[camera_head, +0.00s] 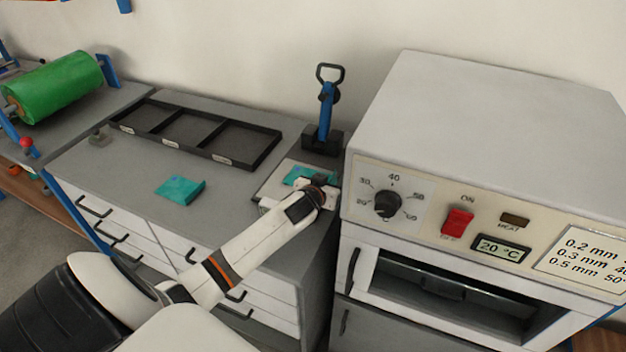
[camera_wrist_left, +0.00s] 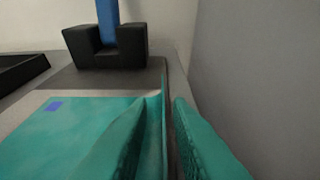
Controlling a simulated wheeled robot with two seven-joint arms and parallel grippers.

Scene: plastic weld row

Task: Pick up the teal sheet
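One teal sheet (camera_head: 300,174) lies on a pale plate (camera_head: 268,192) at the right end of the grey counter. In the left wrist view this teal sheet (camera_wrist_left: 60,125) fills the lower left and carries a small blue mark. My left gripper (camera_head: 320,183) is low over its right side. In the wrist view its teal-looking fingers (camera_wrist_left: 163,110) stand a little apart, with the sheet's right edge near the gap. Whether they touch the sheet is unclear. Another teal piece (camera_head: 180,189) lies at the counter's middle. My right gripper is not in view.
A black stand with a blue lever (camera_head: 326,105) rises just behind the plate. A white oven (camera_head: 480,130) stands close on the right. A black divided tray (camera_head: 196,133) lies at the back. A green roll (camera_head: 55,90) is far left. Open counter lies between.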

